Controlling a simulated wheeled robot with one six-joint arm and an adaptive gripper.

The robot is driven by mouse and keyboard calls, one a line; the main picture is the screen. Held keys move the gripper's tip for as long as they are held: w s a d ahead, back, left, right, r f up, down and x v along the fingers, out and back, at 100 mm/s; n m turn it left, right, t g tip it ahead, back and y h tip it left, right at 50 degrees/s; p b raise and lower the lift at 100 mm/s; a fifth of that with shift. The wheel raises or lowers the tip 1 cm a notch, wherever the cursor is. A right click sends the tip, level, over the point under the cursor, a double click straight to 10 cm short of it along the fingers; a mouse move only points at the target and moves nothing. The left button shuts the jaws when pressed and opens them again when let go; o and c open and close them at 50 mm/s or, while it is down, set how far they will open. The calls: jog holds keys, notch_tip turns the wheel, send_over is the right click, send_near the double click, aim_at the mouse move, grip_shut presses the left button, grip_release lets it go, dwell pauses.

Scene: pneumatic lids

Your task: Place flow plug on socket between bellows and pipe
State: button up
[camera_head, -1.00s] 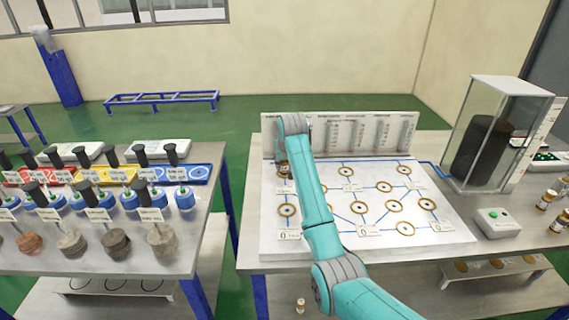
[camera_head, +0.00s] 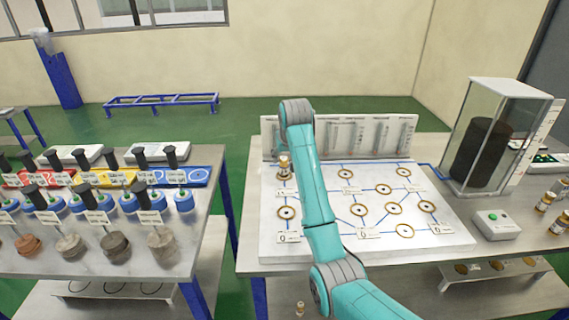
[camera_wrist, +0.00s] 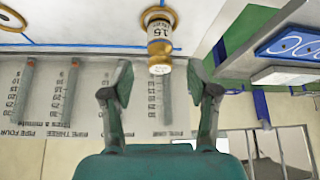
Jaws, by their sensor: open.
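The flow plug (camera_head: 284,167), gold with a white label, stands upright at a socket at the back left of the white board (camera_head: 262,243). In the wrist view the plug (camera_wrist: 159,40) shows the number 15, its small gold end pointing toward my gripper (camera_wrist: 160,82). My gripper is open, with a finger to each side below the plug's end and nothing visibly between the tips. In the head view my gripper is hidden behind my arm. A dark ribbed-looking cylinder (camera_head: 485,152), possibly the bellows, stands in a glass case (camera_head: 459,130). The upright pipe panel (camera_head: 395,135) stands behind the board.
Several ringed empty sockets (camera_head: 360,209) joined by blue lines cover the board. A box with a green button (camera_head: 498,222) sits at right, beside several gold plugs (camera_head: 546,199). The left table (camera_head: 190,262) holds weights and blue cylinders. A gap separates the tables.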

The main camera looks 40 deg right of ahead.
jog(key=v, duration=0.5)
jog(key=shift+r, duration=0.15)
dwell(0.3)
